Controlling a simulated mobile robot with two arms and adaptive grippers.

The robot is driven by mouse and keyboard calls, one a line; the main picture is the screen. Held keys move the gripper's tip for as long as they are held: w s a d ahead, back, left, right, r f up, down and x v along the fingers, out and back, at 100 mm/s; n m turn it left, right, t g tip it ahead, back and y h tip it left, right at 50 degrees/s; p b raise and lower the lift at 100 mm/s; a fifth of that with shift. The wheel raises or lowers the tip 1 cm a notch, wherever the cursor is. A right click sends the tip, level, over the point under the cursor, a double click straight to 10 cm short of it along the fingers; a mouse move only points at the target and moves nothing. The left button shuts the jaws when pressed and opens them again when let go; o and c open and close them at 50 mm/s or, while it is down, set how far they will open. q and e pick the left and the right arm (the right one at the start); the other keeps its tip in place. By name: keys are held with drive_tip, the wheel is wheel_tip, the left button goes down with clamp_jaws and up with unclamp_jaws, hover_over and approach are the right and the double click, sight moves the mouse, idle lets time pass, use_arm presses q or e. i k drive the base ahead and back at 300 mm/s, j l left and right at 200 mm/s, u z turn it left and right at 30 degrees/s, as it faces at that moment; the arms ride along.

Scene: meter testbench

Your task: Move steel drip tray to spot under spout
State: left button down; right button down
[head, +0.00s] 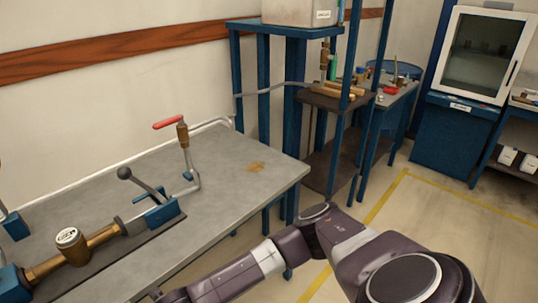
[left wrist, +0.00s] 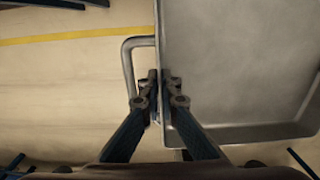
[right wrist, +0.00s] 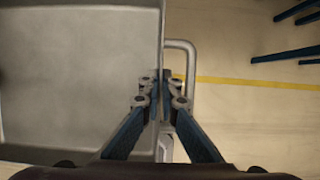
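The steel drip tray shows in the left wrist view (left wrist: 235,60) and the right wrist view (right wrist: 80,70), as a grey metal pan with a raised rim and a bar handle on each side. My left gripper (left wrist: 159,80) is closed on its side wall beside one handle (left wrist: 129,65). My right gripper (right wrist: 162,80) is closed on the opposite side wall beside the other handle (right wrist: 191,65). The tray is above the floor. Neither tray nor grippers show in the head view. A brass tap (head: 325,58) hangs below a box-shaped tank (head: 300,10) on a blue stand.
A grey bench (head: 235,190) with a red-handled valve (head: 182,130) and brass meter (head: 73,245) stands at the left. Under the tap is a dark shelf (head: 325,100). A yellow floor line (head: 385,198) and open floor lie to the right. My arm crosses the lower right.

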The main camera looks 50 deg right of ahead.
sight(254, 166)
drive_tip(key=l, duration=0.8)
drive_tip(key=k+l, duration=0.1)
drive_tip(key=l, duration=0.7)
drive_tip(key=k+l, duration=0.1)
drive_tip(key=l, duration=0.45)
drive_tip(key=k+l, duration=0.1)
drive_tip(key=l, duration=0.45)
drive_tip(key=k+l, duration=0.1)
drive_tip(key=l, duration=0.4)
